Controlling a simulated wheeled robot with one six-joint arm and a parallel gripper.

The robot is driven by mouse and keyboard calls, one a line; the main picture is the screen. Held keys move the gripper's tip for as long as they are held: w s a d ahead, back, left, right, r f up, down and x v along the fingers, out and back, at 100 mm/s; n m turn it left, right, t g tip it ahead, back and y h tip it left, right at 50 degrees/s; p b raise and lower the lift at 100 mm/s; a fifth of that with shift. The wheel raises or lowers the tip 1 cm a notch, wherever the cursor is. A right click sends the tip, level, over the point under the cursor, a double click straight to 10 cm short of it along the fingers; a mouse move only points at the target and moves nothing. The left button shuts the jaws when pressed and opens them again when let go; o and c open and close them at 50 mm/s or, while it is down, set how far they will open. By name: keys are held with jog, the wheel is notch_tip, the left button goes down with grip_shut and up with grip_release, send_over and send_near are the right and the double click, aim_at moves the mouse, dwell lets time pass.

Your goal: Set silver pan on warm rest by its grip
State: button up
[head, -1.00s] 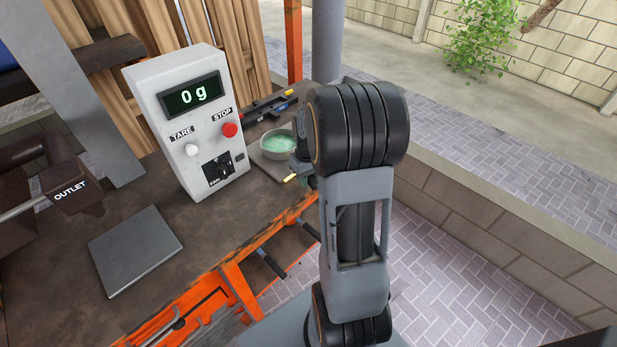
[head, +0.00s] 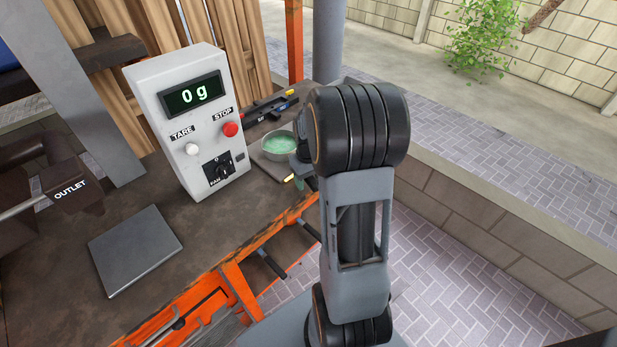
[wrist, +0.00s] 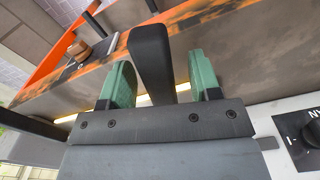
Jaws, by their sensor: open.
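My arm hides part of the pan's right side in the head view.
A white control box (head: 190,125) reading 0 g stands left of the pan. A grey plate (head: 135,248) lies at the front left, near the dark outlet (head: 68,190). Dark tools (head: 270,105) lie behind the pan. The orange bench edge (head: 235,295) runs along the front.

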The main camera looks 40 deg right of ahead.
notch_tip(320, 180, up, 14)
jog(key=shift+p, duration=0.3)
jog(key=s+a+t, duration=0.1)
jog(key=s+a, duration=0.4)
jog(key=a, duration=0.3)
jog(key=s+a+f+t, duration=0.1)
jog(key=s+a+t, duration=0.1)
jog(key=s+a, duration=0.4)
jog(key=shift+a+f+n+t+p, duration=0.25)
jog(key=shift+a+n+p, duration=0.2)
jog(key=shift+a, duration=0.55)
